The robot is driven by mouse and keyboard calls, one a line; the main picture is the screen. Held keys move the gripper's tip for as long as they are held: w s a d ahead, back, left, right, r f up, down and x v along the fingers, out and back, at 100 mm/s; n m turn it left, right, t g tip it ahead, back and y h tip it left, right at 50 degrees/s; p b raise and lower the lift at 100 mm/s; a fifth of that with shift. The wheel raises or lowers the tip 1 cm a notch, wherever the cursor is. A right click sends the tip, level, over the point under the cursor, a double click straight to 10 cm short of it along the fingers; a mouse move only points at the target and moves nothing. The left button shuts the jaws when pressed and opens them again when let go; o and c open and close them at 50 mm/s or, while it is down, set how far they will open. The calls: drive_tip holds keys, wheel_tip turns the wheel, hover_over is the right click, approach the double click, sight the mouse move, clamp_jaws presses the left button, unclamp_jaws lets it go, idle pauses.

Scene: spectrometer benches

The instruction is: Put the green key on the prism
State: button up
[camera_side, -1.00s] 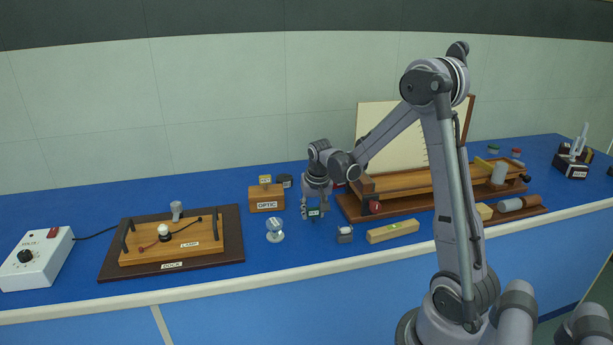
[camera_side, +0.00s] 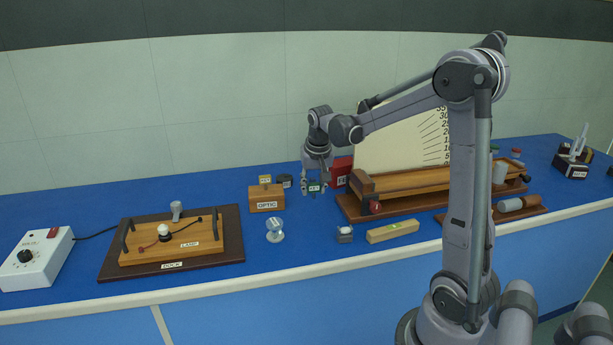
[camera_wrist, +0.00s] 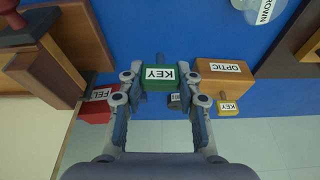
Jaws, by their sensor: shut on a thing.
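My gripper (camera_side: 314,189) is shut on the green key (camera_side: 314,185) and holds it above the blue table. In the wrist view the green key (camera_wrist: 158,78), labelled KEY, sits between my two fingertips (camera_wrist: 160,90), with a short grey stem pointing up in the picture. No label reads prism, so I cannot tell for sure which thing it is. A clear round piece (camera_side: 275,230) stands in front of my gripper; it shows in part in the wrist view (camera_wrist: 262,8). A small grey block with a pale top (camera_side: 345,234) stands to its right.
The wooden OPTIC block (camera_side: 266,204) is left of my gripper, with a yellow key (camera_side: 265,179) by it. A red box (camera_side: 342,170) and the wooden bench (camera_side: 420,181) are to the right. A wooden bar (camera_side: 393,232) lies in front.

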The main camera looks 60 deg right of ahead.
drive_tip(key=shift+r, duration=0.5)
drive_tip(key=s+a+r, duration=0.3)
drive_tip(key=r, duration=0.4)
approach(274, 218)
drive_tip(key=shift+w+d+f+n, duration=0.3)
drive_tip(key=shift+w+d+f, duration=0.1)
drive_tip(key=shift+d, duration=0.1)
drive_tip(key=shift+f, duration=2.05)
drive_tip(key=shift+f, duration=0.15)
drive_tip(key=o, duration=1.1)
drive_tip(key=shift+o, duration=0.2)
